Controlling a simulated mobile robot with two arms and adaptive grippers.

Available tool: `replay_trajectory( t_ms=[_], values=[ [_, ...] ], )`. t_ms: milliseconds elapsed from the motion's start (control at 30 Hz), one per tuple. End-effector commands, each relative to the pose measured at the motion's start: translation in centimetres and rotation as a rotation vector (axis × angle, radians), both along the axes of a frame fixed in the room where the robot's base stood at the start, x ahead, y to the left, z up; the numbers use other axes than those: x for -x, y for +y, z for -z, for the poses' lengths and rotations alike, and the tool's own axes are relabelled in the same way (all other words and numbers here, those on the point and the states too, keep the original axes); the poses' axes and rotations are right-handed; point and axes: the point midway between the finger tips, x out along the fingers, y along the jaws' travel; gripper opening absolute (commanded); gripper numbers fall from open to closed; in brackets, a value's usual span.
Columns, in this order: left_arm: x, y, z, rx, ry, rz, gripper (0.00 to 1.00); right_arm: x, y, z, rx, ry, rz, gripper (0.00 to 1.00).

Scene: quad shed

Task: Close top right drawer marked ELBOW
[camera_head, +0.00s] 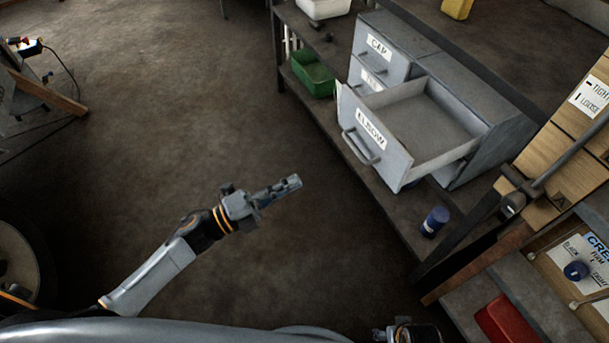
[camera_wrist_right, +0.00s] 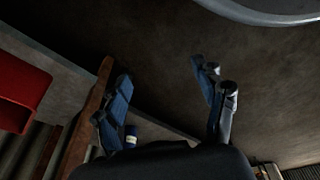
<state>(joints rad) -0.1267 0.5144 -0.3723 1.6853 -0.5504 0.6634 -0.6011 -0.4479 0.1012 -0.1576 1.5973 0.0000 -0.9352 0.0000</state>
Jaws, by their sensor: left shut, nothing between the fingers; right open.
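The drawer marked ELBOW (camera_head: 371,128) is pulled far out of the grey cabinet (camera_head: 483,122) in the head view. Its inside looks empty, and its front has a grey bar handle (camera_head: 361,147). My left gripper (camera_head: 291,184) is shut and empty over the floor, to the left of and below the drawer, apart from it. In the right wrist view my right gripper (camera_wrist_right: 165,92) is open, with nothing between its fingers. In the head view only a small part of the right gripper shows at the bottom edge.
A blue can (camera_head: 434,222) stands on the shelf below the open drawer. A drawer marked CAP (camera_head: 379,47) and a green bin (camera_head: 313,74) are farther back. A red bin (camera_head: 506,320) is at lower right and shows in the wrist view (camera_wrist_right: 20,90). Floor at left centre is clear.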

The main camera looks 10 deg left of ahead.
Motion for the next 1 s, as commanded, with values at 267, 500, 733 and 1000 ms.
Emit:
replay_trajectory(
  t_ms=[267, 500, 733, 1000],
  values=[
    [-3.4, -4.3, -1.2, 0.004, 0.0, -0.003, 0.0, 0.3, -0.1, 0.5, 0.001, 0.004, -0.001, 0.71],
    [-6.2, -8.0, -2.0, 0.004, 0.003, -0.003, 0.0, 0.5, -0.1, 0.9, 0.001, 0.006, -0.001, 0.71],
    [-7.5, -9.9, -2.3, 0.003, 0.006, -0.004, 0.0, 0.6, -0.1, 1.0, 0.001, 0.006, -0.001, 0.71],
    [-7.8, -10.1, -2.4, 0.003, 0.007, -0.005, 0.0, 0.5, -0.1, 1.0, 0.001, 0.005, -0.001, 0.71]
  ],
)
